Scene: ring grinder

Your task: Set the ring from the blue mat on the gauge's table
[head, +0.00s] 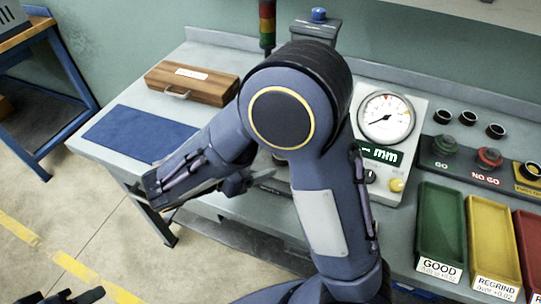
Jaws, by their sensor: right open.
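The blue mat (140,134) lies flat on the left of the bench; its visible part is bare and I see no ring on it. The gauge (412,100) has a round white dial and a green mm display and stands right of my raised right arm. Its table is not visible, perhaps behind that arm. My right gripper (268,181) is small and partly hidden by the arm, near the bench's front edge; it is open, and I see nothing held. My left gripper (76,297) shows only as dark tips at the bottom left, well away from the mat; its opening is unclear.
A wooden case (192,84) lies behind the mat. A signal tower (267,25) stands at the back. Green (440,230), yellow (492,240) and red trays are at the right, below a rack (465,160) with dark cylindrical pieces and GO and NO GO labels.

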